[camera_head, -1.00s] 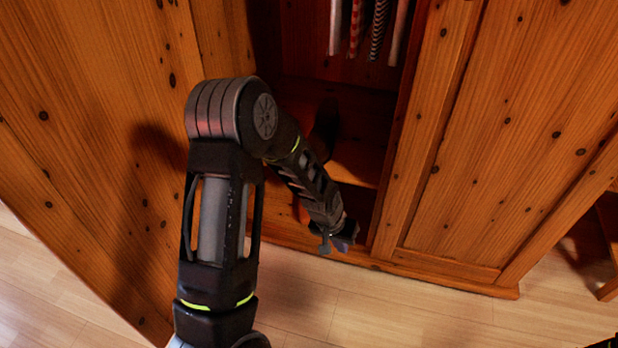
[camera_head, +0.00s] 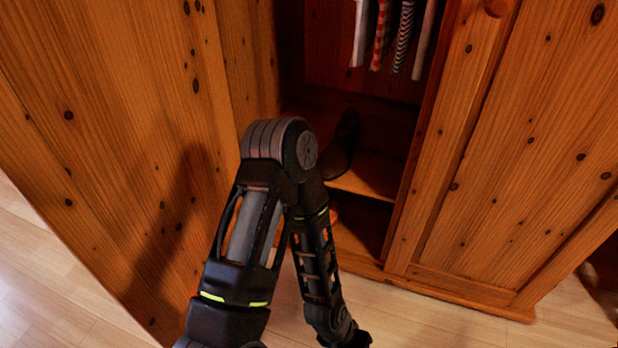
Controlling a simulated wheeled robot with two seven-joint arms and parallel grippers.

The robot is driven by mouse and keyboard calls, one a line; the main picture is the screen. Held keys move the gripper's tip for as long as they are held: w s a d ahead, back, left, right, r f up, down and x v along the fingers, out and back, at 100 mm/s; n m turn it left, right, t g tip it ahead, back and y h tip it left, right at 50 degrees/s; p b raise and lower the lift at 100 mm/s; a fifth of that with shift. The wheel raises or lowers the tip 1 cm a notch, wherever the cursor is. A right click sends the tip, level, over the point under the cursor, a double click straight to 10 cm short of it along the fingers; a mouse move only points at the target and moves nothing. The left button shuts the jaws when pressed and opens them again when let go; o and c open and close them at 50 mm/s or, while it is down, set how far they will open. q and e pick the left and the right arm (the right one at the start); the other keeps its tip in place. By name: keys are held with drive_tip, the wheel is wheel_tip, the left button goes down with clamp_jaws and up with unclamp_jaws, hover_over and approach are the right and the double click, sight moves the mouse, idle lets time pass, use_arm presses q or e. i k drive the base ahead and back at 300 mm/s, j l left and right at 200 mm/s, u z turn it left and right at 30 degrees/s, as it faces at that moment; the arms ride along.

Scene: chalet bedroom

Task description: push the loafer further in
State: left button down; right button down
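The dark loafer (camera_head: 345,143) is on the shelf inside the open wardrobe, in shadow, beyond the elbow of my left arm. Its lower left part is hidden by the arm. Bare shelf (camera_head: 372,178) shows to the right of it and in front. My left gripper (camera_head: 347,337) hangs low at the bottom edge of the view, in front of the wardrobe and well apart from the loafer. Its fingers do not show clearly, and I see nothing held in it. My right gripper is not in view.
The wardrobe's open door (camera_head: 110,150) fills the left side. A closed door (camera_head: 510,150) bounds the opening on the right. Striped and plain hanging clothes (camera_head: 390,35) are above the shelf. A dark lower compartment (camera_head: 362,222) is below it. Light wooden floor (camera_head: 420,320) lies clear in front.

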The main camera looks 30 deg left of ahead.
sight(335, 161)
drive_tip(key=u, duration=0.45)
drive_tip(key=i+u, duration=0.15)
drive_tip(key=u, duration=0.3)
drive_tip(key=i+j+u, duration=0.1)
drive_tip(key=u, duration=0.85)
drive_tip(key=i+l+u, duration=0.1)
drive_tip(key=u, duration=0.35)
